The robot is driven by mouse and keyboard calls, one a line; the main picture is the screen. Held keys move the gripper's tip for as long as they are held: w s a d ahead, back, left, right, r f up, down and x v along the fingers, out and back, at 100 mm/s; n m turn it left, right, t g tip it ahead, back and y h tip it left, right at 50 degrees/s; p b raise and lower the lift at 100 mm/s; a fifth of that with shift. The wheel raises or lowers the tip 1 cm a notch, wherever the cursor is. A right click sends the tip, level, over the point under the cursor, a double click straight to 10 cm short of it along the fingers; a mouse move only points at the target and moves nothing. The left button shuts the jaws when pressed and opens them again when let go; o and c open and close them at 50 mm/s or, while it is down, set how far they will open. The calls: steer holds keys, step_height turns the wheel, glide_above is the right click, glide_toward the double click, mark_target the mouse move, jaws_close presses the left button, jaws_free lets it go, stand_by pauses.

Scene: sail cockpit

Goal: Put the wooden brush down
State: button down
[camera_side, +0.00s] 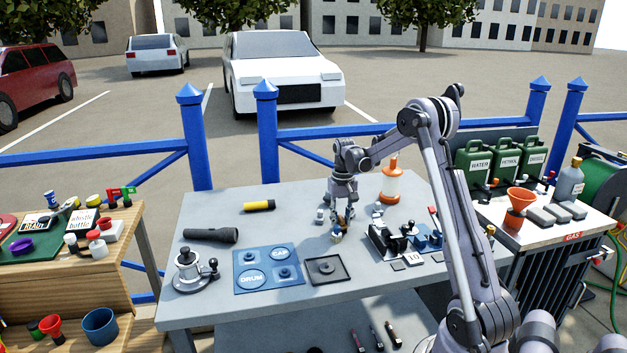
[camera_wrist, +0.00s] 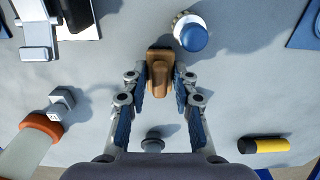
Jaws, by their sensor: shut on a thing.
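The wooden brush (camera_wrist: 159,74) is a brown block with a raised grip, seen from above in the wrist view. My gripper (camera_wrist: 161,78) is shut on it, with one blue-padded finger on each side. In the side view my gripper (camera_side: 342,222) points down, low over the right middle of the grey table (camera_side: 290,210). The brush is mostly hidden by the fingers there. I cannot tell whether its underside touches the table.
A blue-capped white piece (camera_wrist: 191,34) stands close beside the brush. A small grey knob (camera_wrist: 152,142) and a grey fitting (camera_wrist: 61,102) are nearby. The yellow-black torch (camera_wrist: 263,145) lies apart. An orange-and-white bottle (camera_side: 391,183) stands behind my gripper.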

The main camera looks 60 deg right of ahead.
mark_target(341, 217)
steer(key=shift+f, duration=0.1)
steer(key=c, duration=1.1)
jaws_free()
steer(key=shift+o, duration=0.2)
step_height(341, 217, up, 12)
steer(key=s+a+r+n+t+h, duration=0.1)
steer(key=a+r+n+t, duration=0.1)
steer(key=a, duration=0.7)
steer(key=a+r+n+t, duration=0.1)
steer(key=a+r+n, duration=0.15)
steer(key=a, duration=0.65)
steer(key=s+a+f+n+t, duration=0.2)
steer(key=s+a, duration=0.2)
steer(key=a, duration=0.4)
steer(key=s+a+f+n+t, duration=0.2)
steer(key=s+a, duration=0.3)
steer(key=a, duration=0.2)
steer(key=shift+a+y, duration=0.4)
steer(key=o, duration=0.6)
steer(key=shift+s+a+f+n, duration=0.15)
steer(key=shift+a+f+n, duration=0.05)
steer(key=shift+f+n, duration=0.1)
